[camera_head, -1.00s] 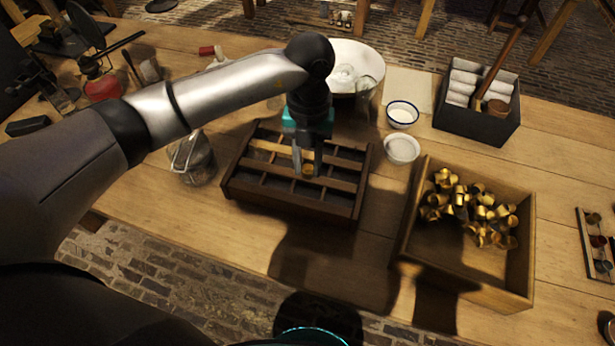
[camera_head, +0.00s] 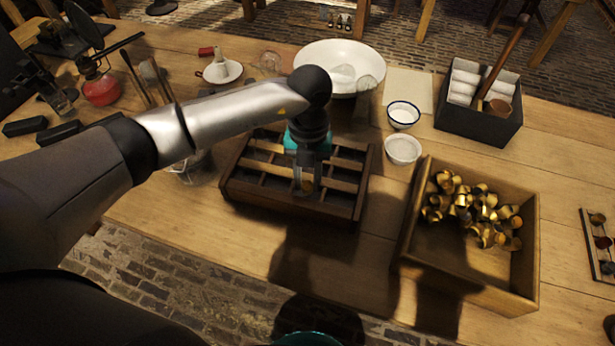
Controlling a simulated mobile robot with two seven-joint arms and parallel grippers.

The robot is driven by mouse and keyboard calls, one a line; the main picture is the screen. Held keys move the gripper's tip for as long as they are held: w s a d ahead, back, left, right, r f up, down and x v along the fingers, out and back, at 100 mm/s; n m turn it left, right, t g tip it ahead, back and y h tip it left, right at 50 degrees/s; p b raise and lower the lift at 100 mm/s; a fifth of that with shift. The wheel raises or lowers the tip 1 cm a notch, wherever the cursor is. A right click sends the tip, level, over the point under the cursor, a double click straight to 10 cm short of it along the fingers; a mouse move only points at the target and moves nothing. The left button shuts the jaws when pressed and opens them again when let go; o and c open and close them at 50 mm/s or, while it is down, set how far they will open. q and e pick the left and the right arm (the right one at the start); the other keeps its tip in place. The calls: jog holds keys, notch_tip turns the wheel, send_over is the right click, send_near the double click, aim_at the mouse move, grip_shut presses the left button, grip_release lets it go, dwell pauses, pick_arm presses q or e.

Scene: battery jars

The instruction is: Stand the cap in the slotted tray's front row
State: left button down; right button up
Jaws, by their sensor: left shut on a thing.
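The slotted tray (camera_head: 245,196) is a dark wooden box with crossing dividers, on the table at the middle. My left gripper (camera_head: 306,187) points down into its front part, right of the tray's centre. It is shut on a small brass cap (camera_head: 307,185), of which only a little shows between the fingers. The cap is at or just above the front row; I cannot tell whether it touches the tray floor. My left arm hides part of the tray's back. My right gripper is not in view.
A wooden crate (camera_head: 411,215) of loose brass caps stands to the right. Two small bowls (camera_head: 403,150) (camera_head: 403,114), a large white basin (camera_head: 325,50) and a dark box of white rolls (camera_head: 472,125) stand behind. A glass jar (camera_head: 190,168) is close left of the tray.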

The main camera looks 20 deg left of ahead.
pick_arm(q)
jog(key=shift+f, duration=0.2)
jog(key=c, duration=0.6)
grip_release()
jog(key=shift+r, duration=0.15)
jog(key=shift+r, duration=0.25)
jog(key=r, duration=0.4)
jog(key=w+r+p, duration=0.1)
jog(key=r, duration=0.3)
jog(key=r+p, duration=0.1)
jog(key=r, duration=0.3)
jog(key=shift+w+a+r, duration=0.1)
jog(key=shift+w+r, duration=0.1)
jog(key=shift+w, duration=0.05)
